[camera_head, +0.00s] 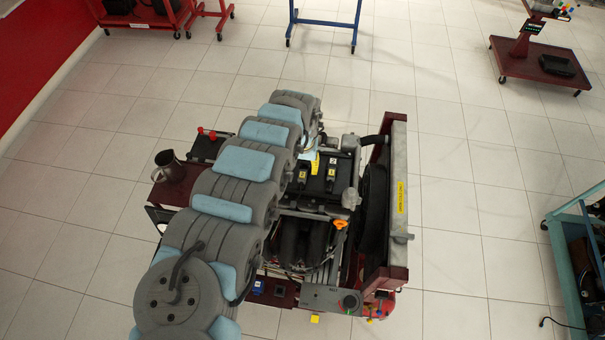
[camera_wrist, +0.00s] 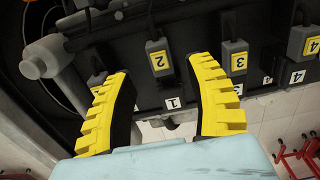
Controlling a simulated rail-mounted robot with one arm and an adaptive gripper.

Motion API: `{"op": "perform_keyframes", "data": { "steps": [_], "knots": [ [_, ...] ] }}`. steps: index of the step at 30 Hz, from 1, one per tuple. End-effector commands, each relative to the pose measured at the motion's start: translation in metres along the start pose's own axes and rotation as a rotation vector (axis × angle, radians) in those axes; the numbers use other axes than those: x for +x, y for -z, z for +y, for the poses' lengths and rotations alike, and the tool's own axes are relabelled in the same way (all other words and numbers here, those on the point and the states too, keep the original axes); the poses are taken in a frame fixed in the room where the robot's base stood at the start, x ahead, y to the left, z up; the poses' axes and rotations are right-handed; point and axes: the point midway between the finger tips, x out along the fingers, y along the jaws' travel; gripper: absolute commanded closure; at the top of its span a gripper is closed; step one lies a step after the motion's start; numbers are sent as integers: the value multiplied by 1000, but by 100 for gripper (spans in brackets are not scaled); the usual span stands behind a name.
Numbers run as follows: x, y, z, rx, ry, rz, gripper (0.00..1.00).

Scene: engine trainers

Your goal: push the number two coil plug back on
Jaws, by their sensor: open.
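In the wrist view my gripper (camera_wrist: 160,68) is open, its two yellow ribbed fingers spread wide. The number two coil plug (camera_wrist: 157,46), dark grey with a yellow "2" tag, shows between and just beyond the fingertips. Neither finger visibly grips it. Its lower end is dark, and I cannot tell whether it is seated. The number three plug (camera_wrist: 234,46) stands right of the right finger, and the number four plug (camera_wrist: 303,36) is farther right. In the head view the engine (camera_head: 310,235) is partly hidden by my arm; my gripper is mostly hidden there.
Open tiled floor lies beyond.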

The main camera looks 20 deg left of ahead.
Motion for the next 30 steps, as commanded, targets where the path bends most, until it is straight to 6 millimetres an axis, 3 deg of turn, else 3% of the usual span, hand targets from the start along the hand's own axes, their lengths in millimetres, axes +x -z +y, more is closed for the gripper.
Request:
{"op": "perform_keyframes", "data": {
  "steps": [15,30],
  "knots": [
    [42,0,1,1,0,0,46],
    [48,0,0,0,1,1,46]
  ]
}}
